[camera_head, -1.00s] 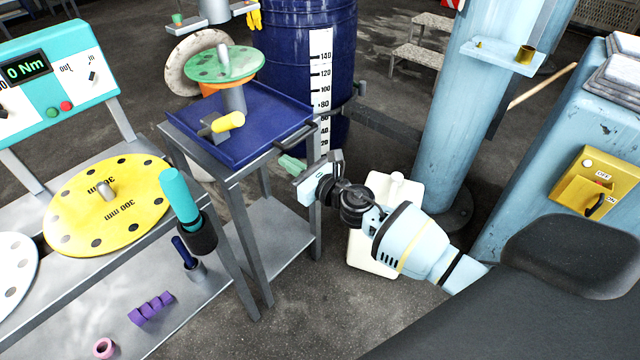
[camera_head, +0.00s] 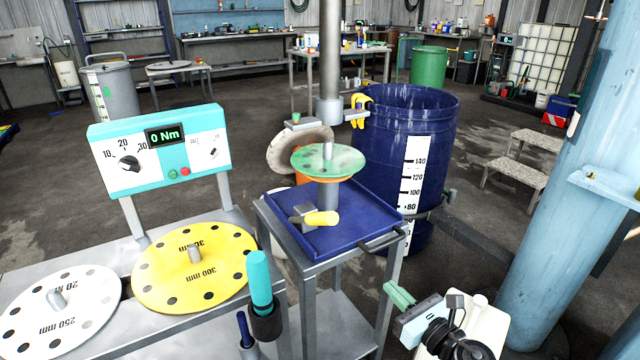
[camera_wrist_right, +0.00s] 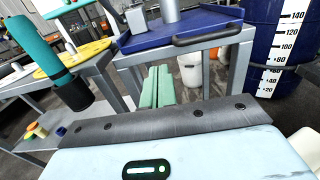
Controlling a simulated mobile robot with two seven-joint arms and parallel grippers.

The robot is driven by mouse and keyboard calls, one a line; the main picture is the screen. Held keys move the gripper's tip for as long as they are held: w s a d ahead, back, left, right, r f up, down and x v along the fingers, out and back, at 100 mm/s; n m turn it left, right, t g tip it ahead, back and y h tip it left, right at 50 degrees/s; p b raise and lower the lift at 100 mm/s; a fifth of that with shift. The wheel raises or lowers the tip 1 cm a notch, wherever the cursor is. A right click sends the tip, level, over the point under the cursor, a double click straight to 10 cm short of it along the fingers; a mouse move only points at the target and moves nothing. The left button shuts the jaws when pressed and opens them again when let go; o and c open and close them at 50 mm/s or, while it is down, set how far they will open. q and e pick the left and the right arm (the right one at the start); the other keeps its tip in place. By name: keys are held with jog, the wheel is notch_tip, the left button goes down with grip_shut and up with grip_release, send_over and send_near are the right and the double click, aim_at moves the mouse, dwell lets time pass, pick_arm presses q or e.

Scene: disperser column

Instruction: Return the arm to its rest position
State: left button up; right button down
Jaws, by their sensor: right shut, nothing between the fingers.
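My right gripper (camera_head: 398,295) shows at the bottom of the head view, to the right of the blue tray cart. Its pale green fingers are closed together with nothing between them. In the right wrist view the shut green fingers (camera_wrist_right: 157,87) point toward the cart's frame, below the blue tray (camera_wrist_right: 190,28) and its dark handle (camera_wrist_right: 207,36). The gripper appears apart from the cart, though the exact gap is hard to judge. My left gripper does not show.
The blue tray (camera_head: 340,243) holds a yellow-handled tool (camera_head: 320,218) and a green disc on a post (camera_head: 329,161). The blue barrel (camera_head: 385,125) stands behind. The light blue column (camera_head: 560,200) is at right. The bench with the yellow disc (camera_head: 160,270) is at left.

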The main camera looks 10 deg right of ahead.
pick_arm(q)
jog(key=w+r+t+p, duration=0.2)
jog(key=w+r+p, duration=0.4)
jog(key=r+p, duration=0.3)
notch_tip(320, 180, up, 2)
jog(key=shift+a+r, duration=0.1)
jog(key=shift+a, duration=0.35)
pick_arm(e)
jog(key=s+a+f+n+g+h, duration=0.1)
jog(key=s+f+n+g, duration=0.1)
jog(key=s+n, duration=0.9)
jog(key=s+a+f+n+g+h, duration=0.1)
jog(key=s+f+n, duration=0.4)
jog(key=s+n, duration=0.6)
jog(key=s+a+f+n+g+h, duration=0.2)
jog(key=s+f+n+g, duration=0.2)
jog(key=s+n, duration=0.7)
jog(key=s+g, duration=0.1)
jog(key=s, duration=0.6)
jog(key=shift+a+f+n, duration=0.2)
jog(key=shift+a+n, duration=0.1)
jog(key=shift+n, duration=0.1)
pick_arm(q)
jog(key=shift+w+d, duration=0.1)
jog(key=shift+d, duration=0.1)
pick_arm(e)
jog(key=shift+w, duration=0.1)
